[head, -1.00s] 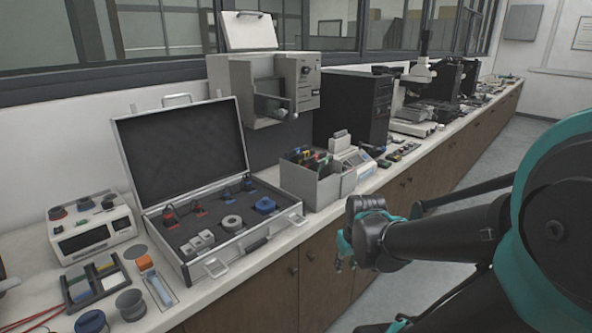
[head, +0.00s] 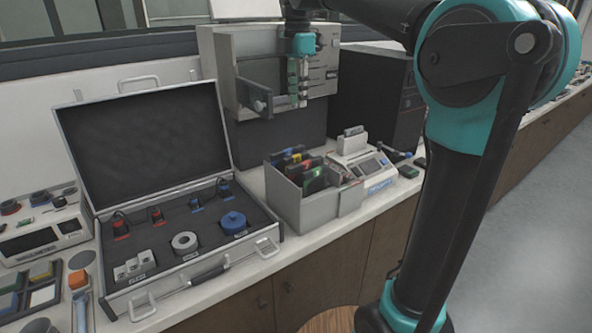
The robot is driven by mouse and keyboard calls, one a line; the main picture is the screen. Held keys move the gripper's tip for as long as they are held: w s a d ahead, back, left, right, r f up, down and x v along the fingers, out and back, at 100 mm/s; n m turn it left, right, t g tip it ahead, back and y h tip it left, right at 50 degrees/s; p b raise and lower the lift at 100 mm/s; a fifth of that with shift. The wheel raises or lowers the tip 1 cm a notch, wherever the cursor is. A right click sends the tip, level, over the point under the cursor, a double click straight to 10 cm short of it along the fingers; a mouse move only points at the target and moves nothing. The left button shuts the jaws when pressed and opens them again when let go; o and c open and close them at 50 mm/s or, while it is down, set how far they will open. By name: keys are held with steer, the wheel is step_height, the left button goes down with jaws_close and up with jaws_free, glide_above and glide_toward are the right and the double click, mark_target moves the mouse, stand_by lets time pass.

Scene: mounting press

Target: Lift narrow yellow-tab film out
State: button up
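A grey open-top box (head: 318,205) stands on the counter with several dark upright films in it, bearing red, yellow, blue and green tabs. A small yellow tab (head: 297,157) shows among them near the back. Its film is mostly hidden by its neighbours and the box wall, and I cannot tell its width. My gripper (head: 298,103) points down, high above the box, in front of the grey press. It is apart from the films, with nothing visibly held. Its fingers are too small to show whether they are open.
The grey press (head: 215,60) stands behind the box. An open case (head: 75,160) with fitted parts is to the left. A white device with a screen (head: 362,165) stands close to the right of the box. A black tower (head: 375,95) is behind that.

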mark_target(297, 155)
step_height(297, 155, down, 17)
steer(key=shift+r, duration=0.1)
stand_by(0.6)
steer(key=shift+c, duration=0.6)
jaws_close()
